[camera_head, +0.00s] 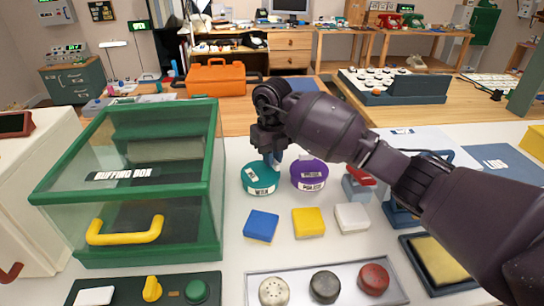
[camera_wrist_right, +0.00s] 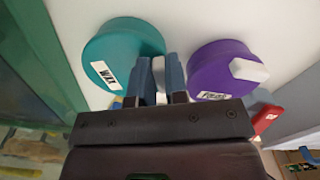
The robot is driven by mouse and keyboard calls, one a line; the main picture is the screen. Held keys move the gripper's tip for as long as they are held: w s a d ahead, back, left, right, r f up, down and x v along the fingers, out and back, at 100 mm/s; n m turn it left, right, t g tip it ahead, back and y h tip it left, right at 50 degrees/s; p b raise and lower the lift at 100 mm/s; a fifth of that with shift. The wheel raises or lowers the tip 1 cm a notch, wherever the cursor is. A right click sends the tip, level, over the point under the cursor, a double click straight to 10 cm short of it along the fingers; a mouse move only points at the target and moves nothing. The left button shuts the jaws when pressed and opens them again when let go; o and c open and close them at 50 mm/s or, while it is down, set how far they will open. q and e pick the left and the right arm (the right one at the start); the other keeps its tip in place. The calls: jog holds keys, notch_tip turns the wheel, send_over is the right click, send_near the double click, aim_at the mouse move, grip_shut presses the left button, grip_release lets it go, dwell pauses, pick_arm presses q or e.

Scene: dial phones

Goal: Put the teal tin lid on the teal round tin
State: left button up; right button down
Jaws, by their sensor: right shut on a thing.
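The teal round tin (camera_head: 261,187) with a "WAX" label stands on the pale worktop, right of the green glass box. It also shows in the wrist view (camera_wrist_right: 103,75). The teal tin lid (camera_head: 256,172) appears on top of the tin; I cannot tell whether it is fully seated. My right gripper (camera_head: 274,161) points down at the right side of the lid. In the wrist view its fingers (camera_wrist_right: 160,80) are closed on a pale piece, apparently the lid's knob, mostly hidden between them. My left gripper is not in view.
A purple tin (camera_head: 309,174) with a white knob stands close on the right (camera_wrist_right: 220,66). Blue (camera_head: 261,225), yellow (camera_head: 308,221) and white (camera_head: 352,217) blocks lie in front. The green glass buffing box (camera_head: 140,180) stands close on the left.

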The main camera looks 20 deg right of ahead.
jog(key=shift+f, duration=0.1)
jog(key=c, duration=1.1)
grip_release()
jog(key=shift+c, duration=0.2)
notch_tip(320, 180, up, 12)
jog(key=p, duration=0.2)
jog(key=shift+r+p, duration=0.2)
jog(key=shift+p, duration=0.1)
